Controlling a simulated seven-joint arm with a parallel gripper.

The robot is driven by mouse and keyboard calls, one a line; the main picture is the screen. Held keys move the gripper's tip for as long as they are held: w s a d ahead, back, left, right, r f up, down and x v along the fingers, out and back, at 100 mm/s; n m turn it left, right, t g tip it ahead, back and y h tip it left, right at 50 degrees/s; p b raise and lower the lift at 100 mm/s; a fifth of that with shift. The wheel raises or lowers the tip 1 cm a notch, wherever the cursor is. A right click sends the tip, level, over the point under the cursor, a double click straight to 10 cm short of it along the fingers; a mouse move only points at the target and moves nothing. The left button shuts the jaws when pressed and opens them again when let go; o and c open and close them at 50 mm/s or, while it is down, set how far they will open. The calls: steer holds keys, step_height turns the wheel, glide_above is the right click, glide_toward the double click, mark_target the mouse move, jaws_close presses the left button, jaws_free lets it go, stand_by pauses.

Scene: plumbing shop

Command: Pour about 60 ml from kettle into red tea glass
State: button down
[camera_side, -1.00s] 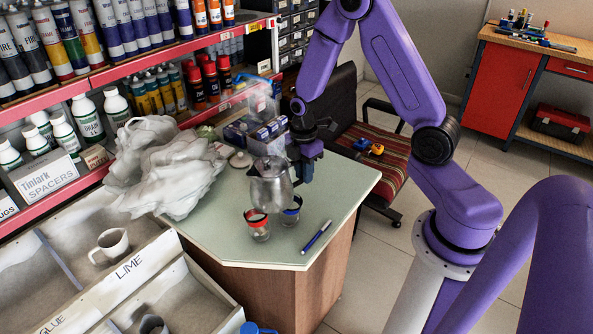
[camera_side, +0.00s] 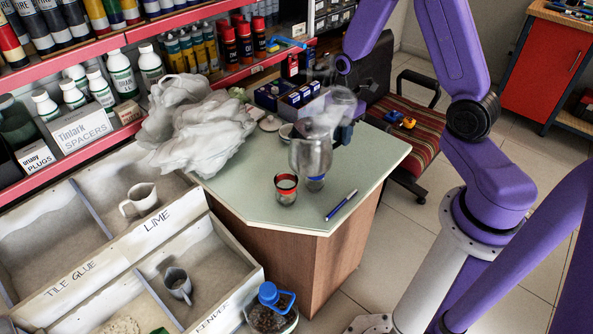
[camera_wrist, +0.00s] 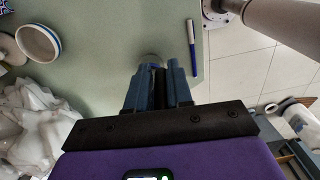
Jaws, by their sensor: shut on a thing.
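The grey metal kettle (camera_side: 311,156) looks about upright in the side view, with pale steam around its top. My gripper (camera_side: 341,131) is behind it to the right, mostly hidden, shut on its handle. In the wrist view my gripper (camera_wrist: 157,82) has its blue fingers around a dark handle, with a bit of grey metal beyond. A blue-marked glass (camera_side: 315,183) shows below the kettle, mostly hidden. I cannot tell the red glass's level.
A blue pen (camera_side: 341,205) lies on the green tabletop (camera_side: 248,190) near the front edge. A crumpled white sheet (camera_side: 205,135) covers the table's left side. A small lid (camera_side: 271,122) and blue boxes (camera_side: 298,97) lie behind. A chair (camera_side: 425,135) stands at right.

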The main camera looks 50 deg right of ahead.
steer(key=w+d+f+n, duration=0.2)
steer(key=w+d+n, duration=0.2)
steer(key=w+d, duration=0.3)
steer(key=shift+w+d+n, duration=0.25)
steer(key=shift+d+n, duration=0.05)
steer(key=shift+d, duration=1.1)
steer(key=shift+a+r, duration=0.1)
steer(key=shift+r, duration=0.05)
steer(key=a+r+h, duration=1)
steer(key=h, duration=0.1)
steer(key=shift+s+r+t+h, duration=0.3)
steer(key=shift+s+t, duration=0.05)
steer(key=shift+t, duration=0.05)
steer(key=shift+a+r+m+h, duration=0.15)
steer(key=shift+a+m+h, duration=0.25)
steer(key=shift+a+h, duration=0.6)
steer(key=shift+s+a+h+p, duration=0.1)
steer(key=shift+a+h+p, duration=0.4)
steer(key=shift+a+p, duration=0.4)
stand_by(1.3)
steer(key=shift+d, duration=0.2)
